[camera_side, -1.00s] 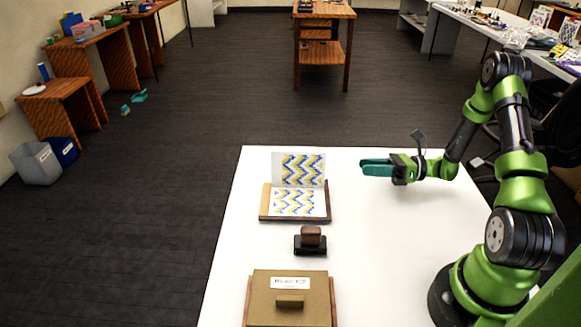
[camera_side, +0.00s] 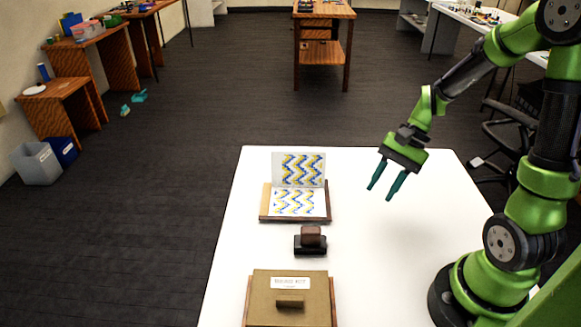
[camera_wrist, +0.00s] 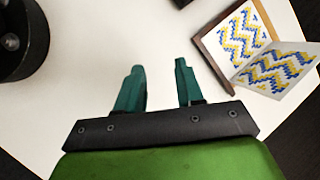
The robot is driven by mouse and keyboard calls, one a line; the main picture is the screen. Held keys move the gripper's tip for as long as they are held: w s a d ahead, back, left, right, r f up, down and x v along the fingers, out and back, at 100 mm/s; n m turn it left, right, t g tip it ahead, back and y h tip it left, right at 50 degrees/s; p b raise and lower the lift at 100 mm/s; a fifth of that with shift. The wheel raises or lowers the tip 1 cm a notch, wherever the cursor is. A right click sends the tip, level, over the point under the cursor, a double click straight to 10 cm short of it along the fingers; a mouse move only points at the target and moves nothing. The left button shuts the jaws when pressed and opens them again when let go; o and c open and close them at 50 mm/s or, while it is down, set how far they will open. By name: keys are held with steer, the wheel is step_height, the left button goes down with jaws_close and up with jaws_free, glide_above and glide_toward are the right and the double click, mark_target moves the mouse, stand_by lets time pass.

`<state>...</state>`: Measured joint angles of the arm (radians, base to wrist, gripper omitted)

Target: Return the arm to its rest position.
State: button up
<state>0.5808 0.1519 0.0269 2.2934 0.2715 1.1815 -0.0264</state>
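My gripper (camera_side: 384,191) is raised above the right half of the white table (camera_side: 375,270), its teal fingers pointing down. The fingers are apart with nothing between them. In the wrist view my gripper (camera_wrist: 158,80) also shows open and empty, with white table surface beyond the fingertips. The gripper touches nothing that I can see.
A wooden stand with a zigzag pattern card (camera_side: 298,203) sits at the table's far left. A dark brown stamp-like block (camera_side: 310,240) lies in front of it. A lidded tan box (camera_side: 290,287) is at the near edge.

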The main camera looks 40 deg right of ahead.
steer(key=s+a+r+n+t+h, duration=0.1)
steer(key=a+r+n+t+h, duration=0.1)
steer(key=r, duration=0.5)
steer(key=s+a+r+n+t+h, duration=0.2)
steer(key=a+r+n+t, duration=0.2)
steer(key=a+r+n, duration=0.2)
steer(key=shift+a+r+n, duration=0.35)
steer(key=shift+r+n, duration=0.55)
steer(key=shift+n, duration=0.3)
